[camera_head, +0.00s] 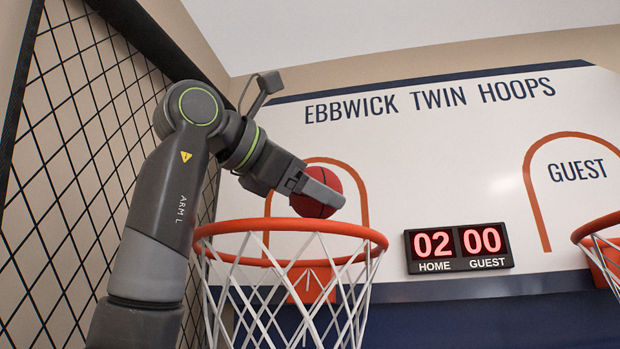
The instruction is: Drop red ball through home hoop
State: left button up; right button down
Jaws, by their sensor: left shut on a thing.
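The red ball (318,204) has dark seams and shows above the far part of the home hoop's rim. My left gripper (322,190) is shut on it, with one finger covering part of the ball. The home hoop (290,225) has an orange rim and a white net (285,300). It is mounted low on the white backboard (440,140). The ball and gripper appear above the ring's opening; the exact depth is hard to tell. My right gripper is not in view.
A guest hoop (597,228) is cut off at the right edge. Between the hoops a scoreboard (459,248) reads home 02, guest 00. A black mesh fence (75,160) stands at the left, behind my left arm.

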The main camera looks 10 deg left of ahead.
pick_arm(q)
jog(key=o, duration=0.6)
jog(key=shift+c, duration=0.2)
jog(key=o, duration=0.5)
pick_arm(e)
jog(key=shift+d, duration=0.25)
pick_arm(q)
jog(key=b+v, duration=0.4)
jog(key=v, duration=1.3)
jog(key=shift+s+a, duration=0.15)
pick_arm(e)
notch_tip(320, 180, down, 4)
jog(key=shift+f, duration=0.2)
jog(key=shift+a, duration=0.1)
pick_arm(q)
jog(key=shift+f, duration=0.1)
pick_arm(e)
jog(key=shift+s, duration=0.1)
